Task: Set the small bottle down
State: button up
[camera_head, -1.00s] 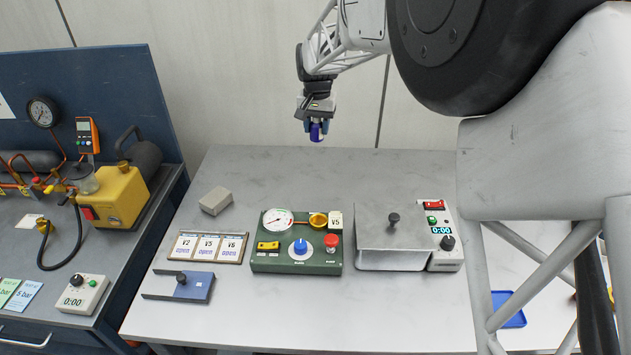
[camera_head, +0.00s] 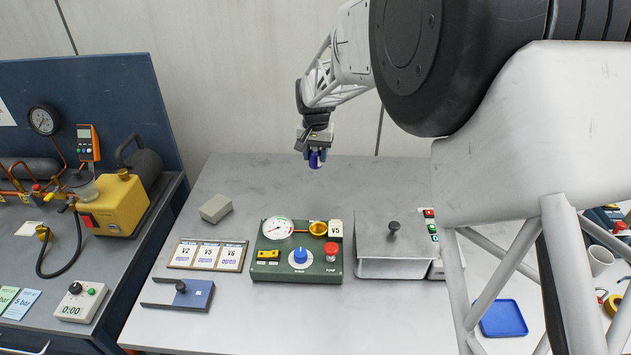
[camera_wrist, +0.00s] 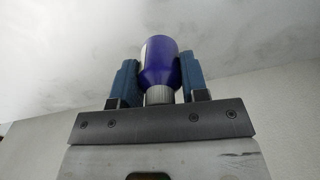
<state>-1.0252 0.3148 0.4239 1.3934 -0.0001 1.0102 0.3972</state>
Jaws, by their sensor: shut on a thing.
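The small bottle (camera_wrist: 160,68) is purple-blue with a ribbed light-grey cap and a pale label edge. In the wrist view it sits between the blue fingers of my gripper (camera_wrist: 160,82), which are shut on its sides, with the cap toward the palm. In the head view the bottle (camera_head: 315,160) shows as a small blue shape below my gripper (camera_head: 314,153), near the back edge of the grey table (camera_head: 330,185). It appears held above the table; the exact gap is hard to tell.
A green control panel (camera_head: 270,272) with a gauge, knob and red button stands mid-table. A lidded metal box (camera_head: 372,235) is right of it. A light-grey block (camera_head: 216,208), a card strip (camera_head: 208,255) and a blue plate (camera_head: 200,296) lie left. The back middle is clear.

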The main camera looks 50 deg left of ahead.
aim_at(315, 163)
jog(key=shift+f, duration=1.7)
jog(key=shift+f, duration=2.5)
jog(key=shift+f, duration=0.15)
jog(key=o, duration=1)
notch_tip(315, 163, up, 12)
jog(key=shift+r, duration=0.15)
